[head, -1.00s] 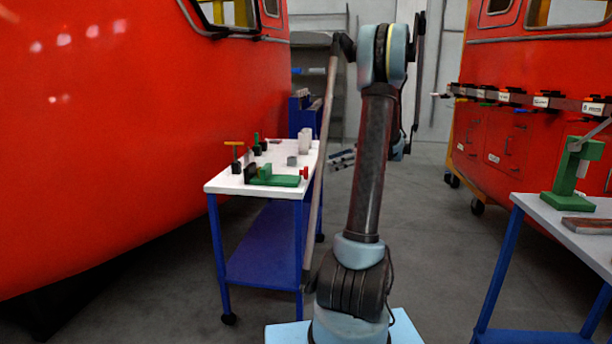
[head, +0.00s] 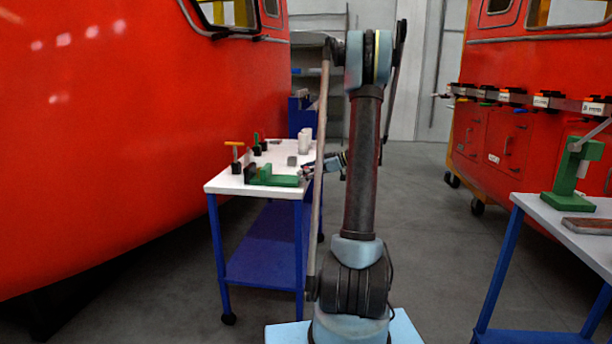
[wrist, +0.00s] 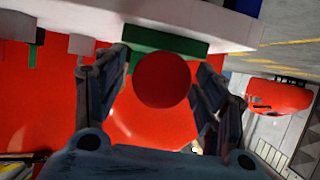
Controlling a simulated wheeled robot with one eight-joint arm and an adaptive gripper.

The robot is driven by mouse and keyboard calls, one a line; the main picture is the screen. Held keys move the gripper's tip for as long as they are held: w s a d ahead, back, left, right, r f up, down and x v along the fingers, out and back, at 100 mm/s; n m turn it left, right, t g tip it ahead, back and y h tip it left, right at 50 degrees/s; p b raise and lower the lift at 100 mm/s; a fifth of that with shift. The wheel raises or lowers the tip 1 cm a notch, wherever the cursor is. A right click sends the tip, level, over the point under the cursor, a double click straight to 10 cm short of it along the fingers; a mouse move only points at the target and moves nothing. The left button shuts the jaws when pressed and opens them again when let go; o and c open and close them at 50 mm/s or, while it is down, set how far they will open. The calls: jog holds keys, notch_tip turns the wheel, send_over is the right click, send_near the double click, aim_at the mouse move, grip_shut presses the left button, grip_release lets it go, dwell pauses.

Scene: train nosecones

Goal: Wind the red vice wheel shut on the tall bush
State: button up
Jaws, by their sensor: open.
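The green vice (head: 274,179) lies on the white-topped trolley in the head view. Its red wheel (wrist: 162,80) shows as a round disc in the middle of the wrist view, with the vice's green body (wrist: 165,40) behind it. My gripper (wrist: 164,68) is open, one finger on each side of the wheel; whether they touch it I cannot tell. In the head view my gripper (head: 307,171) is at the vice's right end and hides most of the wheel. I cannot make out for sure which piece is the tall bush; pale upright cylinders (head: 304,141) stand farther back on the trolley.
The trolley top (head: 222,186) also carries an orange-handled tool (head: 235,155), a small grey block (head: 292,160) and dark-based green pieces (head: 257,144). A red train nose (head: 130,130) stands close on the left. A second table (head: 545,207) with a green press is at right.

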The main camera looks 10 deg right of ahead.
jog(key=c, duration=1)
jog(key=shift+c, duration=0.2)
jog(key=shift+w+d+m+g+y, duration=0.15)
jog(key=shift+m+g+y, duration=0.15)
jog(key=shift+m+g, duration=0.6)
jog(key=shift+w+a+m+g+y, duration=0.1)
jog(key=shift+m+g+y, duration=0.3)
jog(key=shift+m, duration=0.8)
jog(key=shift+d, duration=0.1)
jog(key=o, duration=1)
jog(key=shift+o, duration=0.2)
